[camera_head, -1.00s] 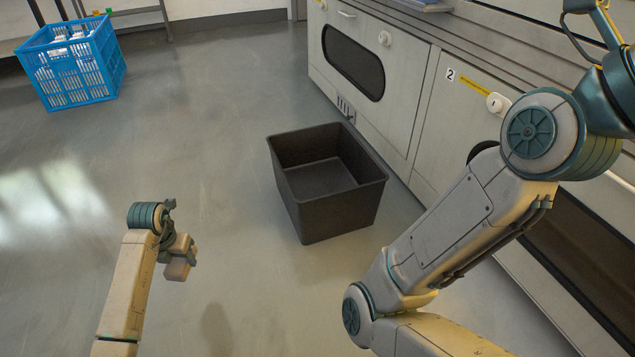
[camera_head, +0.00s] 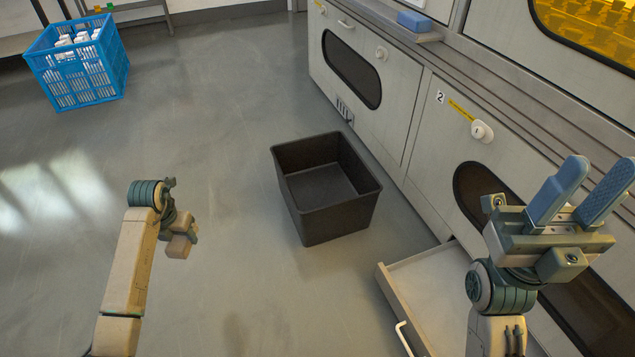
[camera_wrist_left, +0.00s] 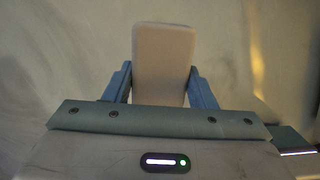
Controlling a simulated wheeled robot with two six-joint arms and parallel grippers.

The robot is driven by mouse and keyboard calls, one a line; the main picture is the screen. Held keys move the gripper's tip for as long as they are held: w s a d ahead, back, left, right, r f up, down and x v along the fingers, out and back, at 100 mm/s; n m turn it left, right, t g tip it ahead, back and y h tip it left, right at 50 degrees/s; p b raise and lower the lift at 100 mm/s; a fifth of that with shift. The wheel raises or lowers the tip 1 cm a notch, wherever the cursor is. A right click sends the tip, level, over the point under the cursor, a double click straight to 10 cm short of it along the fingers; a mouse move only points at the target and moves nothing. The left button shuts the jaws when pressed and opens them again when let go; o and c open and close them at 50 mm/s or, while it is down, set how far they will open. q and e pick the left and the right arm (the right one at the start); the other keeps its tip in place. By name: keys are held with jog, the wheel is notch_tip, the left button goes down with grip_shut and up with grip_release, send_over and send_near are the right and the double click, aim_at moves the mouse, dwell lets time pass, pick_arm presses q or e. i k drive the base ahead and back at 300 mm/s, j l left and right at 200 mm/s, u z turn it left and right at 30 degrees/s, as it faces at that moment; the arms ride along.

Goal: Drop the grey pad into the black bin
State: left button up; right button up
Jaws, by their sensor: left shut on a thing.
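The grey pad (camera_head: 179,246) is a small pale block that looks beige-grey. My left gripper (camera_head: 181,238) is shut on it and holds it out over the floor, left of the bin. In the left wrist view the pad (camera_wrist_left: 163,62) stands between the two blue fingers. The black bin (camera_head: 337,218) stands open on the floor in the middle of the head view, apart from the pad, and looks empty. My right gripper (camera_head: 598,172) is at the right, with its blue fingers pointing up, spread and empty.
An open drawer (camera_head: 412,287) juts from the cabinet, right of and nearer than the bin. The cabinet (camera_head: 425,130) runs along the right, with a blue block (camera_head: 414,21) on its ledge. A blue crate (camera_head: 82,75) with white items stands far left. Floor between pad and bin is clear.

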aim_at(319, 196)
jog(key=i+j+z, duration=0.1)
jog(key=i+j, duration=0.75)
jog(key=i+j+z, duration=0.1)
jog(key=z, duration=1.35)
